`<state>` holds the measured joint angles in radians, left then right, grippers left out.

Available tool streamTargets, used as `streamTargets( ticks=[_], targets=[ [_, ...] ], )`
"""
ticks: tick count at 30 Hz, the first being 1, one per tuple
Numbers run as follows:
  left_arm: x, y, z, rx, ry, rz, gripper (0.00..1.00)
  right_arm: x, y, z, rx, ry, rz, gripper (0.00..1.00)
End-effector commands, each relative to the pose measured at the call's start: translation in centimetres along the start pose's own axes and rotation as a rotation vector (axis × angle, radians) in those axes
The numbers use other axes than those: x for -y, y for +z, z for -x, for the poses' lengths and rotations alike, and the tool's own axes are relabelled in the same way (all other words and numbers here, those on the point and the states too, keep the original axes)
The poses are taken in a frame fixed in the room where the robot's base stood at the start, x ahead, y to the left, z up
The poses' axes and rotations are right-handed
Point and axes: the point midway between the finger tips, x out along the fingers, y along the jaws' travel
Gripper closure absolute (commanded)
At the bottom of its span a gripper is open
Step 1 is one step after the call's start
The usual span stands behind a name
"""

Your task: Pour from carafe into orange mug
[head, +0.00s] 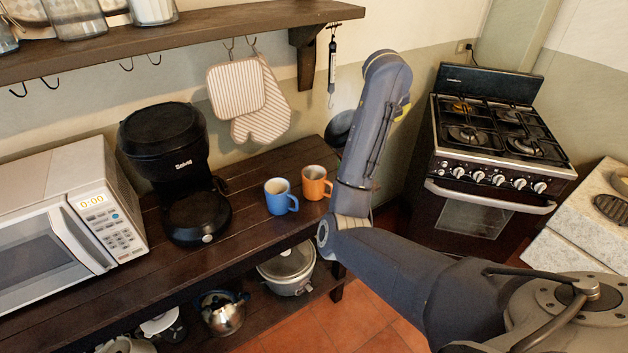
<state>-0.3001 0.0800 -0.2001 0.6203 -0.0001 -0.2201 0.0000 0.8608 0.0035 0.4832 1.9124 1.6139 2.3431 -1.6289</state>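The orange mug (314,183) stands upright on the dark wooden counter, with its handle toward the right. A blue mug (280,197) stands just left of it. The black coffee maker (168,145) stands left of the mugs; no carafe can be made out clearly on its base (196,216). My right arm comes in from the lower right and bends upward just right of the orange mug; its gripper is not visible. A dark rounded object (339,127) shows partly behind this arm, and I cannot tell what it is. My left gripper is out of view.
A white microwave (60,225) stands on the counter (247,243) at the left. A wall shelf (200,30) with jars hangs above, with striped pot holders (236,88) below it. A stove (490,145) stands at the right. Pots sit on the lower shelf.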

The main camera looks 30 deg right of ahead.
Motion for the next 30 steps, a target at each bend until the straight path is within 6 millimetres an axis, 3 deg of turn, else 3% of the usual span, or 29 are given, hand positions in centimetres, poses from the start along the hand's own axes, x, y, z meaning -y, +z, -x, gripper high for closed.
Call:
streamTargets(
  ticks=[30],
  targets=[
    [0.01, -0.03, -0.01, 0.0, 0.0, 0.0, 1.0, -0.23, -0.49, 1.1, -0.147, 0.017, 0.162, 1.0]
  ],
)
